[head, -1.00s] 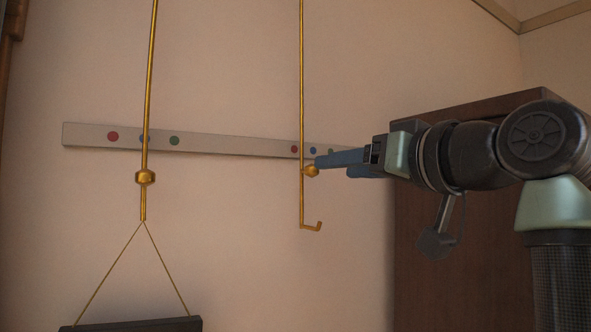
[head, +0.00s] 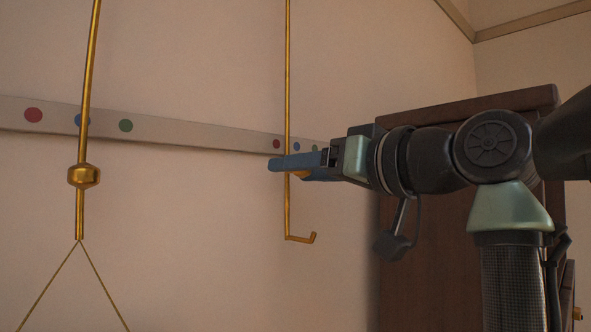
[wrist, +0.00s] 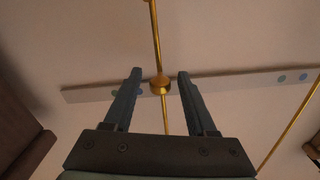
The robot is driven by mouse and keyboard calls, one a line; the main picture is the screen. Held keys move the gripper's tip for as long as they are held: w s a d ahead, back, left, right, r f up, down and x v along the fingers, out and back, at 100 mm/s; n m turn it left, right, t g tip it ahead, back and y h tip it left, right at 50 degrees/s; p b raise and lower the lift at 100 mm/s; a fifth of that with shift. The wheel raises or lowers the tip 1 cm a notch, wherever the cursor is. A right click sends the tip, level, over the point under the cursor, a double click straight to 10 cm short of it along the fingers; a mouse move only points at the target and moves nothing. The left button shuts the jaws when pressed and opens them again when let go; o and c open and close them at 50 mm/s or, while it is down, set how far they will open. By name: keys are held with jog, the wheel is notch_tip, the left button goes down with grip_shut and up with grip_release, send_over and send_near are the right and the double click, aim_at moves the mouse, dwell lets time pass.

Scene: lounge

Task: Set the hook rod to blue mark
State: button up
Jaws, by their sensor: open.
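The brass hook rod (head: 287,210) hangs from above in the head view, with its hook at the lower end. It crosses the pale strip (head: 220,139) between the red mark (head: 276,143) and the blue mark (head: 297,146) as seen from here. My gripper (head: 280,164) reaches in from the right at the rod's knob, which is mostly hidden behind the fingers. In the wrist view my gripper (wrist: 160,78) is open, with a finger on either side of the rod and its brass knob (wrist: 160,85). Gaps show between knob and fingers.
A second brass rod (head: 91,80) with a knob (head: 84,176) hangs at the left, with cords spreading from its end. Red, blue and green marks lie behind it. A dark brown cabinet (head: 440,260) stands behind my arm.

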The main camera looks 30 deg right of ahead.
grip_shut()
dwell(1.4)
